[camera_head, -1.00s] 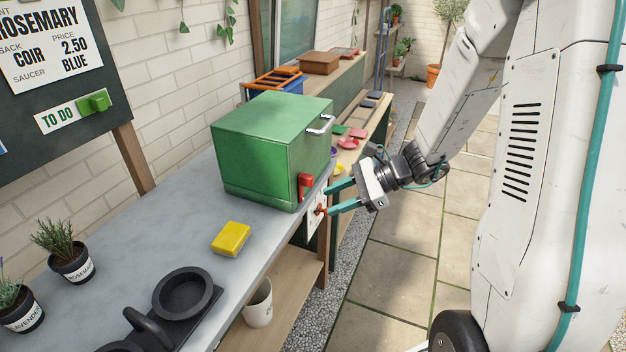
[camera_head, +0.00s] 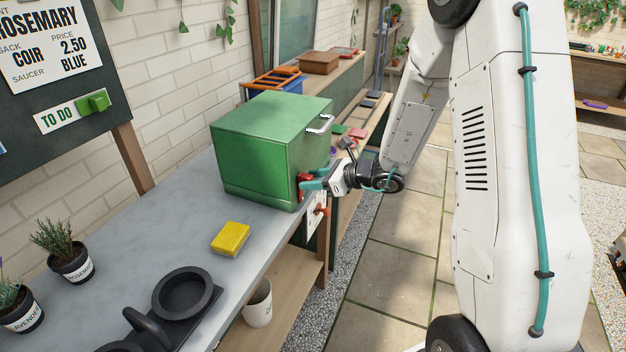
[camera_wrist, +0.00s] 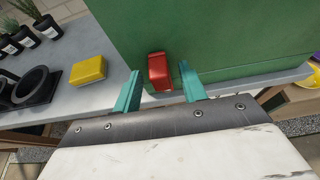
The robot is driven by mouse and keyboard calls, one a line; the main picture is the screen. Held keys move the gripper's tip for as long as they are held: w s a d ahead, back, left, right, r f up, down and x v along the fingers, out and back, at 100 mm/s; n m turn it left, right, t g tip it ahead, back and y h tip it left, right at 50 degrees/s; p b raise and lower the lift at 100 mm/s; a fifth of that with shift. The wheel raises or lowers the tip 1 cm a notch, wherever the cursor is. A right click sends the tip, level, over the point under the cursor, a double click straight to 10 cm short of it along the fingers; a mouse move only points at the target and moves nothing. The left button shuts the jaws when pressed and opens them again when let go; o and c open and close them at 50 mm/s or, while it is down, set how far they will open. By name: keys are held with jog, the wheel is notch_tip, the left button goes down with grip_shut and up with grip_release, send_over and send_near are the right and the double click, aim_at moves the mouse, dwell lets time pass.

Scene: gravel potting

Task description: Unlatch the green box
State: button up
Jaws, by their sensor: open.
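The green box (camera_head: 255,150) stands closed on the grey bench, with a metal handle (camera_head: 320,124) near its top right edge. Its red latch (camera_head: 302,185) is low on the side facing my arm. In the wrist view the latch (camera_wrist: 159,72) stands upright against the green wall. My gripper (camera_head: 308,184) is open at the latch. In the wrist view its teal fingers (camera_wrist: 158,88) are on either side of the latch, with gaps showing, the left gap a little narrower. Whether the fingertips reach past the latch's front is hard to tell.
A yellow block (camera_head: 231,239) lies on the bench in front of the box. A black tray with round recesses (camera_head: 184,294) and potted plants (camera_head: 70,262) are further left. A red knob (camera_head: 320,209) sits on the bench side below my gripper.

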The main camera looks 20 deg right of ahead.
grip_shut()
